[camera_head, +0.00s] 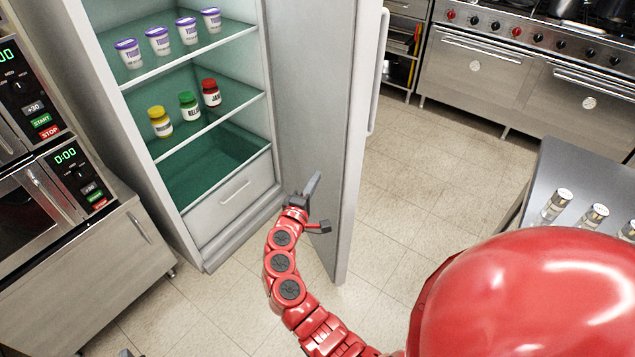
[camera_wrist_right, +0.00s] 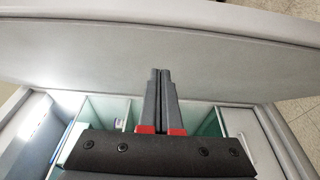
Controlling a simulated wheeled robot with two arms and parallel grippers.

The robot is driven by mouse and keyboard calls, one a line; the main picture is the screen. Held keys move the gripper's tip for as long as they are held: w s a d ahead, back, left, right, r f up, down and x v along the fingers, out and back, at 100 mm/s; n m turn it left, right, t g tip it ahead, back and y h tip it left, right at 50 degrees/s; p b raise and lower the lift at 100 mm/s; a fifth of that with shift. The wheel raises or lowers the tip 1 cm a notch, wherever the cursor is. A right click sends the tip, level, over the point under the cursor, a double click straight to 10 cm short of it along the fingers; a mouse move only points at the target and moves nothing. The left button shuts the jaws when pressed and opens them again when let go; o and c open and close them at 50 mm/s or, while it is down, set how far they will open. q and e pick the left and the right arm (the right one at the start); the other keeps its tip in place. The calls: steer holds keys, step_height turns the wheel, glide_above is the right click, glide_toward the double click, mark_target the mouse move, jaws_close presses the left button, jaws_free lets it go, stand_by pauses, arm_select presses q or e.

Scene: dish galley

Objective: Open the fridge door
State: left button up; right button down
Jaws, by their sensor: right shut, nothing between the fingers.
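The fridge (camera_head: 225,238) stands open, with its inside and shelves in plain view. Its door (camera_head: 337,130) is swung out wide to the right, and the long handle (camera_head: 378,75) is on the door's far side. My right gripper (camera_head: 312,186) is at the inner face of the door, low down. Its fingers are shut with nothing between them. In the right wrist view the shut fingers (camera_wrist_right: 159,90) point at the door's inner panel (camera_wrist_right: 150,40); I cannot tell whether they touch it.
Yogurt cups (camera_head: 159,41) and jars (camera_head: 189,106) stand on the fridge shelves. Microwaves (camera_head: 75,180) stand on a cabinet at the left. A steel table (camera_head: 590,165) with shakers (camera_head: 556,204) is at the right. Ovens (camera_head: 480,70) line the back. Floor (camera_head: 425,170) right of the door is clear.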

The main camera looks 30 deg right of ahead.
mark_target(340, 153)
steer(key=x, duration=0.2)
steer(key=s+p+x, duration=0.1)
steer(key=x, duration=0.2)
steer(key=d+p+x, duration=0.1)
steer(key=x, duration=0.2)
steer(key=shift+s+d, duration=0.15)
steer(key=shift+d, duration=0.6)
